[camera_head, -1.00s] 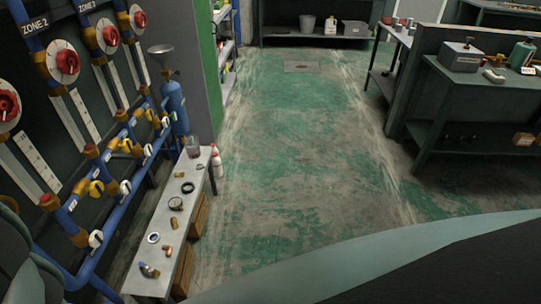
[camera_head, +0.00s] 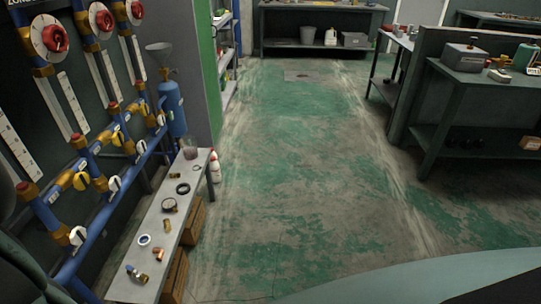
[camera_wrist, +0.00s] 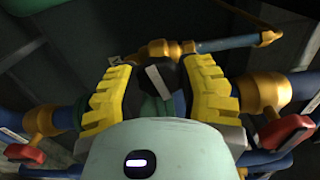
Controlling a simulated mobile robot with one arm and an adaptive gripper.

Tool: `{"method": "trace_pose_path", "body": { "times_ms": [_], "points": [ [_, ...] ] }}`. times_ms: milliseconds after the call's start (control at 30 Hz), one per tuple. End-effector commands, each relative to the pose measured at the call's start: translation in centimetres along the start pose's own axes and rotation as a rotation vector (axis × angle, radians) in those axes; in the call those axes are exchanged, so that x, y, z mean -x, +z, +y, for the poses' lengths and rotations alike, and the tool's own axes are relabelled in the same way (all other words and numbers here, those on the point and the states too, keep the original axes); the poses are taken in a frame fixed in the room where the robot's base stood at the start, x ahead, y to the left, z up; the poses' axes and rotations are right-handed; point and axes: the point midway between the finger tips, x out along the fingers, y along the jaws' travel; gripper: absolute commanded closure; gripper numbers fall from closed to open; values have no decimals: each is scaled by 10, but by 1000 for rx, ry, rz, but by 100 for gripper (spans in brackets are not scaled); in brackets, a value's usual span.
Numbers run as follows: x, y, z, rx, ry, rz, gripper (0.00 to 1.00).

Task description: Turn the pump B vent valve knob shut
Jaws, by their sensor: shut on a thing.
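In the wrist view my gripper (camera_wrist: 165,88) has its two yellow ribbed fingers closed on a small black knob (camera_wrist: 160,76) with a pale stripe across it. The fingers touch it from both sides. A brass fitting and a blue pipe (camera_wrist: 225,43) lie just behind it. No label is readable, so the frames do not name this knob as pump B's. The head view does not show my gripper or this knob.
Brass valves with red handles (camera_wrist: 283,133) stand close at both sides of my fingers. In the head view, blue pipes with yellow and white handles (camera_head: 77,236) run along the left wall beside a low bench (camera_head: 172,205) with loose fittings. The green floor (camera_head: 300,170) is clear.

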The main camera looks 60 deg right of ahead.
Motion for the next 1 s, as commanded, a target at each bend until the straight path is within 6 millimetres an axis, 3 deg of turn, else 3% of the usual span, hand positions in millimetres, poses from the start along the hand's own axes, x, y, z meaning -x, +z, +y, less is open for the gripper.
{"method": "trace_pose_path", "body": {
  "times_ms": [400, 900, 933, 1000],
  "points": [
    [0, -3, 2, -156, 2, 8, 96],
    [0, -2, 2, -167, 3, 7, 96],
    [0, -2, 2, -167, 3, 6, 54],
    [0, -2, 2, -167, 3, 5, 47]
  ]
}}
